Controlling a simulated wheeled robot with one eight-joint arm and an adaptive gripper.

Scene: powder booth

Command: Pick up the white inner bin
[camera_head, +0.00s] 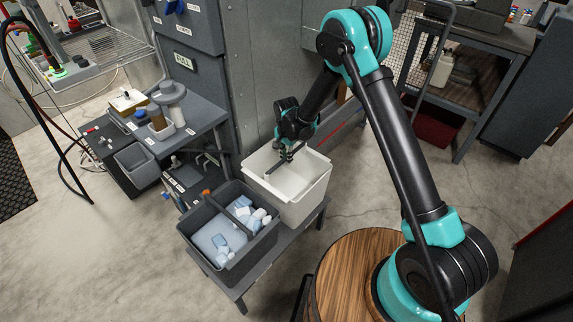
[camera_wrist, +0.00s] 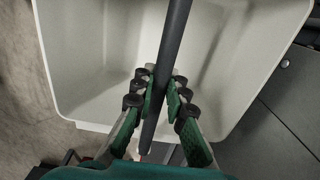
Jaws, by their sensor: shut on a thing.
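The white inner bin (camera_head: 302,200) is an open-topped tub at the end of a low grey bench, upright as far as I can see. A dark bar handle (camera_wrist: 172,45) crosses its opening. My gripper (camera_head: 287,154) is over the bin's mouth, shut on this handle. In the wrist view my gripper (camera_wrist: 160,88) has its fingers on both sides of the bar, and the bin's pale inside (camera_wrist: 105,60) fills the view beyond. I cannot tell whether the bin's base touches the bench.
A dark grey bin (camera_head: 246,265) with blue and white items and its own handle stands close beside the white bin. The low bench (camera_head: 281,243) carries them. A grey cabinet (camera_head: 190,62) and side table (camera_head: 200,112) are behind. Open floor (camera_head: 385,160) lies to the right.

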